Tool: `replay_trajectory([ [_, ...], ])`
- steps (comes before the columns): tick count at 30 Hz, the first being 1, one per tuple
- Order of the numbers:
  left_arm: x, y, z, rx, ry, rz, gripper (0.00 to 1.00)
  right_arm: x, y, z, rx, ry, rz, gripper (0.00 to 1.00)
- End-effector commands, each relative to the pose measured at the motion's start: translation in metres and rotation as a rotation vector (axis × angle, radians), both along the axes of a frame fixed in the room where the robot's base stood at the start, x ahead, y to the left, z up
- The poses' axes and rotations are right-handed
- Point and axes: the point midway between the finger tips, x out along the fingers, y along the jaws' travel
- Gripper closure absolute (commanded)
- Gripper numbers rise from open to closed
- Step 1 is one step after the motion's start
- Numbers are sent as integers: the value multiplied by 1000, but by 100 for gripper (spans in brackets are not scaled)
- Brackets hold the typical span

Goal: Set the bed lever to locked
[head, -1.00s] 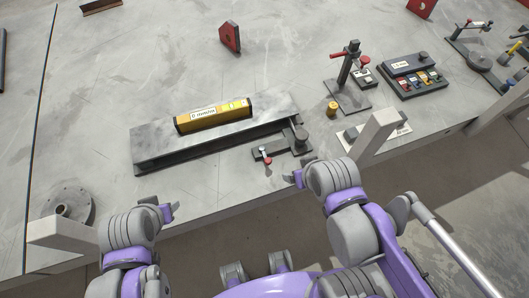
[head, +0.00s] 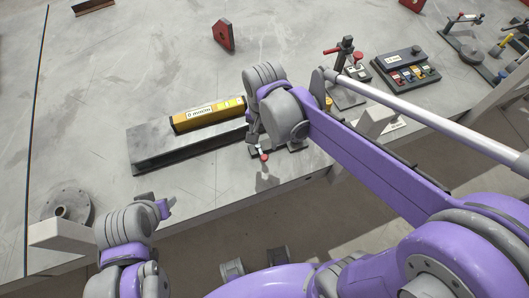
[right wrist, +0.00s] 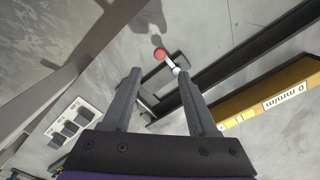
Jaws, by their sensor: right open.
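The bed lever is a small light-coloured handle with a red knob (head: 264,157) on a dark bracket at the right end of a grey steel bed (head: 150,150). In the right wrist view its red knob (right wrist: 160,54) lies just beyond and between my fingertips, not gripped. My right gripper (right wrist: 160,77) is open and empty, pointing down over the lever. In the head view my right wrist hides much of the bracket and the bed's right end. My left gripper (head: 157,203) is open and empty near the table's front edge.
A yellow level (head: 205,115) lies on the bed. A round flange (head: 66,207) sits at the left front. A stand with red handles (head: 345,60) and a control box with coloured switches (head: 406,70) stand to the right. A red block (head: 223,35) is at the back.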

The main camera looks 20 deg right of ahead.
Motion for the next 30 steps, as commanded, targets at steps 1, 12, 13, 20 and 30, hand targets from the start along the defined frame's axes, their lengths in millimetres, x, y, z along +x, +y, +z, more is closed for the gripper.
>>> replay_trajectory([
  [1,-1,0,-2,0,2,0,50,0,0,-10,0,0,0,41],
  [12,-4,0,-13,0,8,0,50,0,0,-77,1,-1,1,41],
  [13,-4,0,-13,0,8,0,50,0,0,-80,0,-1,1,41],
  [20,-5,0,-15,0,9,0,50,0,0,-94,0,-1,1,41],
  [30,-5,0,-15,0,9,0,50,0,0,-93,1,-2,2,59],
])
